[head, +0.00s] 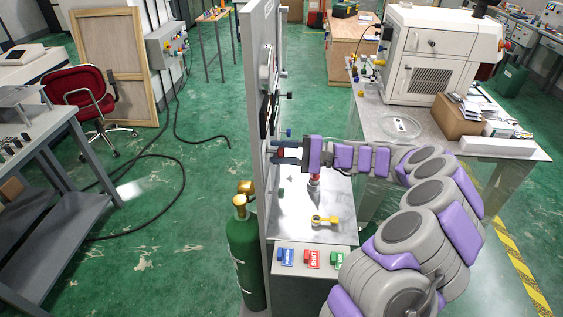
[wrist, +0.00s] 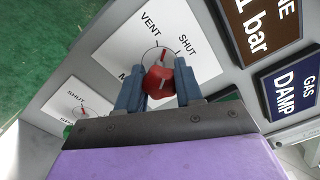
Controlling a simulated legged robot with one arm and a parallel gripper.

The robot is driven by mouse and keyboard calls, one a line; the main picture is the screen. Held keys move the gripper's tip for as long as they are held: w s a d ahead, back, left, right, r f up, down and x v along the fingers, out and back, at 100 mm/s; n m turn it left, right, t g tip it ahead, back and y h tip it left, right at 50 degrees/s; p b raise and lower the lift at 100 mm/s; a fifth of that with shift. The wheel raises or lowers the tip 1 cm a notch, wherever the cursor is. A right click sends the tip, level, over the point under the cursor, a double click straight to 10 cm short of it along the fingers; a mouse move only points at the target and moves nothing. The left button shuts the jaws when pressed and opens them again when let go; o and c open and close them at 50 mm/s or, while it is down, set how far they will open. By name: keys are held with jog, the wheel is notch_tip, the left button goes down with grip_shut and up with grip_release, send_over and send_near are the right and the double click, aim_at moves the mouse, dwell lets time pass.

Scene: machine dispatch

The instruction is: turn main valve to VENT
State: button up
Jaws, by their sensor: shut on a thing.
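The main valve is a red knob (wrist: 160,80) on a white dial plate (wrist: 205,62) on the grey panel. The plate reads VENT and SHUT, with a third label mostly hidden by my gripper. In the head view my gripper (head: 284,153) meets the upright panel (head: 254,130) from the right.
A second dial plate (wrist: 82,100) marked SHUT is beside the valve. A green gas cylinder (head: 246,255) stands left of the panel. A yellow tool (head: 325,220) lies on the metal shelf (head: 335,190) below my arm. Blue, red and green tags (head: 311,259) line its front.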

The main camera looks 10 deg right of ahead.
jog(key=shift+f+n+b, duration=0.15)
jog(key=shift+n+b, duration=0.95)
jog(key=shift+b, duration=0.15)
jog(key=shift+f+n+b, duration=0.15)
jog(key=shift+n+b, duration=0.95)
jog(key=shift+b, duration=0.1)
jog(key=o, duration=0.9)
jog(key=shift+o, duration=0.7)
jog(key=shift+r, duration=0.2)
jog(key=p+v, duration=0.3)
jog(key=v, duration=1.4)
jog(key=shift+d, duration=0.25)
